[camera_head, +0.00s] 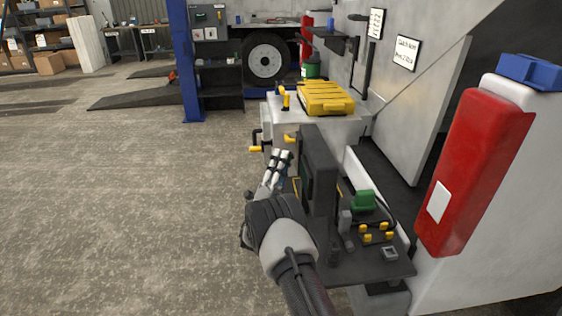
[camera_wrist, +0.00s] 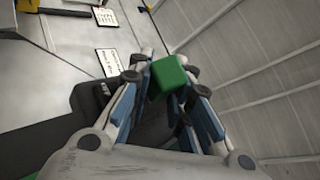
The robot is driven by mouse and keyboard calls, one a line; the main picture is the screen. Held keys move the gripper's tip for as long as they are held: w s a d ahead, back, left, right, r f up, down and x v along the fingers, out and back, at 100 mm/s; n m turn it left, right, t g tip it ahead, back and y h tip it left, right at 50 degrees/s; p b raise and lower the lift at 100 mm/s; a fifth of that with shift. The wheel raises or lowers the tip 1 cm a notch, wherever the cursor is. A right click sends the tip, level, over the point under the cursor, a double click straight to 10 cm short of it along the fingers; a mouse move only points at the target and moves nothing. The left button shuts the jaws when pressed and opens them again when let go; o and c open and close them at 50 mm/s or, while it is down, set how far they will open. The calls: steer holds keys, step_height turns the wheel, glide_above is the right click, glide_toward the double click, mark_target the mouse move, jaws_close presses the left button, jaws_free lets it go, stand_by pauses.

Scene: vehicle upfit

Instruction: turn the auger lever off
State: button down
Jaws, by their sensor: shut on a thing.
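My gripper (camera_head: 281,160) reaches forward along the left side of an upright dark control box (camera_head: 319,165). In the wrist view, the fingers of my gripper (camera_wrist: 168,85) are shut on a green block-shaped handle (camera_wrist: 168,74), which I take to be the auger lever's grip. Its shaft and base are hidden behind the fingers. In the head view the held handle is hidden by my gripper, and I cannot read the lever's position. No auger label is legible.
A green block (camera_head: 363,201) and several yellow knobs (camera_head: 376,237) sit on the dark shelf right of the box. Yellow handles (camera_head: 256,149) stick out beyond my gripper. A yellow case (camera_head: 325,98) lies on the white cabinet.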

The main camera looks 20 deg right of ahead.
steer(key=c, duration=1.7)
jaws_free()
steer(key=shift+r, duration=0.1)
